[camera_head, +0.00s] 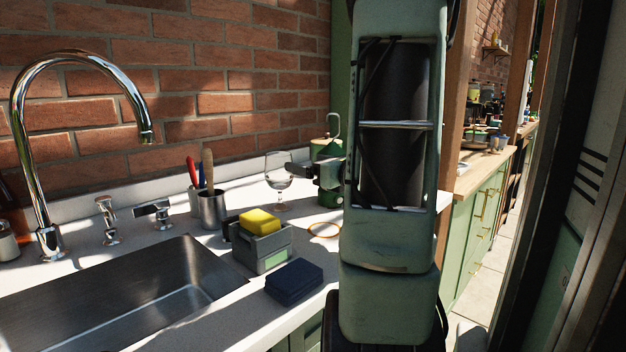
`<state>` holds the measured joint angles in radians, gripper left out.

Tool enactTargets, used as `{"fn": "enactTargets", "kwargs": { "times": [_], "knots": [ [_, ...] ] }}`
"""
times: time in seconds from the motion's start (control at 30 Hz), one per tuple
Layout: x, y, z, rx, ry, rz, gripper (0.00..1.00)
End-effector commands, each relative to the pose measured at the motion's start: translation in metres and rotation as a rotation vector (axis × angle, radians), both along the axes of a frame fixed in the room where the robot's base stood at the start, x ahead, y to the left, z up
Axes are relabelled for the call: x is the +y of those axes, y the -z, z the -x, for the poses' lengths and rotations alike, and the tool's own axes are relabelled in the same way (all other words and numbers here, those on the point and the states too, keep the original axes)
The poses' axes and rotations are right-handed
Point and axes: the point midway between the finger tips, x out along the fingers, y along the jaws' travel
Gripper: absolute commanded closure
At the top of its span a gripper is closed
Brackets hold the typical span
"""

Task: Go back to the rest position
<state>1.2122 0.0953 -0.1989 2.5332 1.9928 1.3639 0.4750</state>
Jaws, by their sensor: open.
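My gripper (306,178) is partly in view just left of my green arm, above the white counter. Its jaws are open and its dark fingers point left. A clear stemmed glass (277,175) stands upright on the counter beside the fingertips. One finger overlaps the glass's right edge in the picture; I cannot tell whether they touch. I see nothing held between the fingers. My upright arm hides part of the gripper and the counter behind it.
A steel sink (150,290) with a tall faucet (30,150) is at left. A brick wall rises behind.

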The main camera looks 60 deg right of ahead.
Motion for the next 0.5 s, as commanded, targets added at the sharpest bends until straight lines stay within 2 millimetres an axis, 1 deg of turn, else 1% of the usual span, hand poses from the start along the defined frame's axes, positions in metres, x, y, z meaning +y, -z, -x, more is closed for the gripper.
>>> {"fn": "enactTargets", "kwargs": {
  "times": [0.03,0.5],
  "knots": [
    [0.0006,0.0031,0.0018,0.0,0.001,0.003,0.16],
    [0.0018,-0.0002,0.0052,0.002,0.004,0.0,0.16]
  ]
}}
